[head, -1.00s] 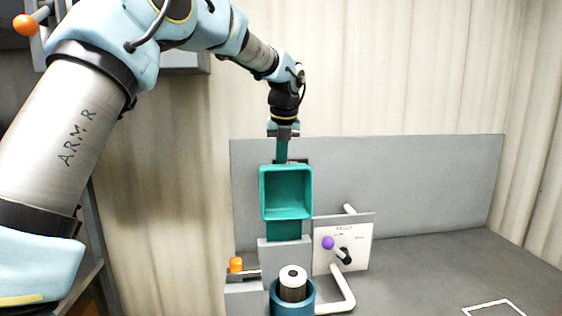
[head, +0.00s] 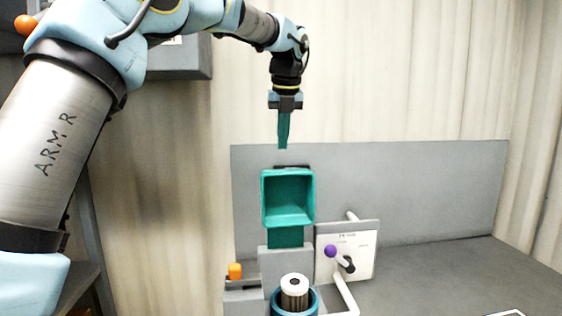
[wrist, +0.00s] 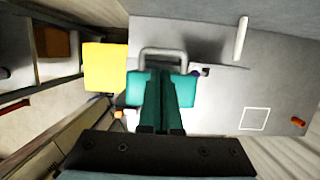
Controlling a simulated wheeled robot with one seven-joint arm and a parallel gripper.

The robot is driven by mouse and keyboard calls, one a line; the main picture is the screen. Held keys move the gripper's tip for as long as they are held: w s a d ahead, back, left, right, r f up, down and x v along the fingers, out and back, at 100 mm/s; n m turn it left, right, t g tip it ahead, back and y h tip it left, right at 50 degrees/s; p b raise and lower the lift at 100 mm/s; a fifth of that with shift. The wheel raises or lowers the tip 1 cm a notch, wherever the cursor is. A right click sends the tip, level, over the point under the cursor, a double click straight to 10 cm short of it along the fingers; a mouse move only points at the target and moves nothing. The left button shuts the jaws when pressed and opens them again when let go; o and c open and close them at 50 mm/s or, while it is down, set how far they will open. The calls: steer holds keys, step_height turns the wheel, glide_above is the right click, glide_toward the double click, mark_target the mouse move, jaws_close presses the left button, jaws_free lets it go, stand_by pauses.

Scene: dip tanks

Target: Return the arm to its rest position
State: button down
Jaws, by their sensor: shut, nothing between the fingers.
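My gripper (head: 283,146) points straight down above the green open box (head: 288,224) in the head view. Its long green fingers are together with nothing between them, and the tips are clear of the box. In the wrist view the fingers (wrist: 163,75) reach out over the bench, and green surfaces show on both sides of them. My arm stretches from the left edge across the top of the head view.
A white panel (head: 365,262) with a purple-knobbed lever (head: 330,251) stands right of the box. A blue round holder (head: 313,305) with a ribbed cylinder (head: 294,288) is in front. An orange knob (head: 235,271) is at left. The grey bench (head: 440,275) is mostly clear at right.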

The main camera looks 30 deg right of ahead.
steer(key=shift+s+v, duration=0.25)
steer(key=shift+v, duration=1.3)
steer(key=w+a+f+n+g+y+b, duration=0.1)
steer(key=w+a+f+n, duration=0.2)
steer(key=a+f+n, duration=0.85)
steer(key=w+a+f+n+b, duration=0.1)
steer(key=w+a+f+n, duration=0.2)
steer(key=a+f+n, duration=0.8)
steer(key=s+a+f+n, duration=0.3)
steer(key=s+a+n, duration=0.1)
steer(key=a, duration=0.4)
steer(key=s+a+f+n, duration=0.3)
steer(key=s+a+n, duration=0.1)
steer(key=a+n, duration=0.3)
steer(key=s+a+f+n+b, duration=0.1)
steer(key=s+a+f+n, duration=0.2)
steer(key=a+n, duration=0.3)
steer(key=s+a, duration=0.1)
steer(key=a, duration=0.2)
steer(key=shift+s+g, duration=0.25)
steer(key=shift+g, duration=0.05)
